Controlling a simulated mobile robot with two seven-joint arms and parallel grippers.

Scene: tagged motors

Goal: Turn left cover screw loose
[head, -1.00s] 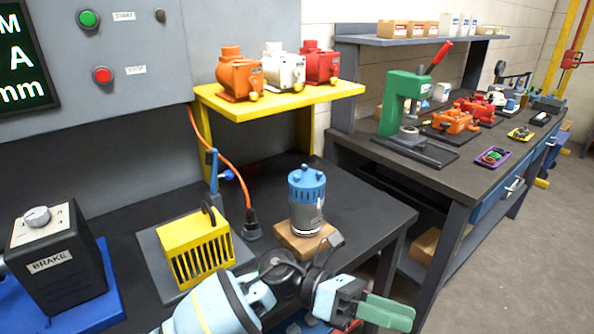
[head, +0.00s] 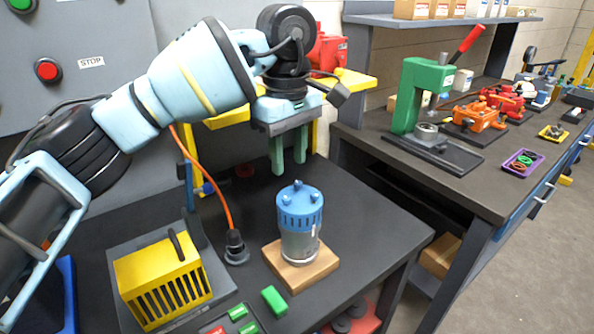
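A motor with a grey body (head: 300,247) and a blue cover (head: 300,210) stands upright on a wooden block (head: 290,277). Several small blue screws stick up from the cover. The left cover screw (head: 283,198) is at the left edge of its top. My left gripper (head: 288,168) hangs with its green fingers pointing down, above and apart from the cover in the picture. A gap shows between the fingers, and nothing is between them. My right gripper is not in view.
A yellow slotted box (head: 165,280) stands left of the motor. An orange cable (head: 213,185) runs down to a black plug (head: 236,247). A small green block (head: 274,301) lies in front. A green press (head: 413,100) stands on the right bench.

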